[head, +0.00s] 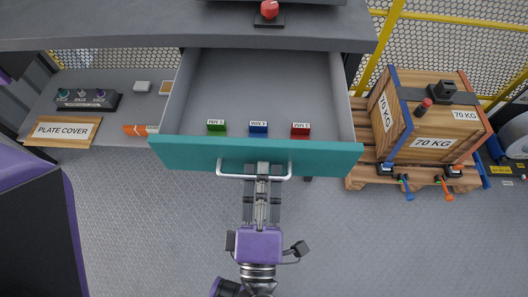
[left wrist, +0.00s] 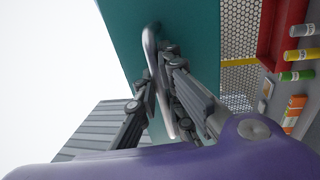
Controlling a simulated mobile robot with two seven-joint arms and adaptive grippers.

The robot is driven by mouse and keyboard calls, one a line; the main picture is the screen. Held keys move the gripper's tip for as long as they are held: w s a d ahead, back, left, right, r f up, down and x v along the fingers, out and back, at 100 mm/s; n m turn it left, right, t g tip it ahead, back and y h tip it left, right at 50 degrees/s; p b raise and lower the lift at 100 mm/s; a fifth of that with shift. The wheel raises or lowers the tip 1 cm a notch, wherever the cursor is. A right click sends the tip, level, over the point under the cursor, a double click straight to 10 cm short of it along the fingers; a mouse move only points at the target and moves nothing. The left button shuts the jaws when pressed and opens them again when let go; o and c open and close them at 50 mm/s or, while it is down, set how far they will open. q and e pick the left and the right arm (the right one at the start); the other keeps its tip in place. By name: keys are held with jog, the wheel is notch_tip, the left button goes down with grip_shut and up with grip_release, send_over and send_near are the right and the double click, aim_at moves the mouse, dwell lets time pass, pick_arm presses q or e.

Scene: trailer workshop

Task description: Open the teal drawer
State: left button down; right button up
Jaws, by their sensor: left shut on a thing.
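The teal drawer (head: 200,154) is pulled out from under the grey workbench, and its inside shows from above. A green, a blue and a red small box stand inside, near the drawer front. A silver bar handle (head: 226,175) runs across the front. My left gripper (head: 263,172) is shut on the handle at its middle. In the left wrist view the teal front (left wrist: 196,40) fills the upper middle, and the handle (left wrist: 150,48) passes between the fingers of my left gripper (left wrist: 160,85). My right gripper is not in view.
The workbench top (head: 130,22) is above the drawer. A lower shelf with a plate cover (head: 62,131) and a switch panel (head: 88,99) is at left. A wooden 70 kg crate (head: 432,120) stands on a pallet (head: 358,172) at right. Floor in front is clear.

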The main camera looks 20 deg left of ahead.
pick_arm(q)
jog(key=shift+r+v, duration=0.1)
jog(key=shift+v, duration=0.5)
jog(key=shift+r+v, duration=0.15)
jog(key=shift+v, duration=0.45)
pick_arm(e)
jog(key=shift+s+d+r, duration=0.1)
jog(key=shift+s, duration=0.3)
pick_arm(q)
jog(key=c, duration=2.1)
grip_release()
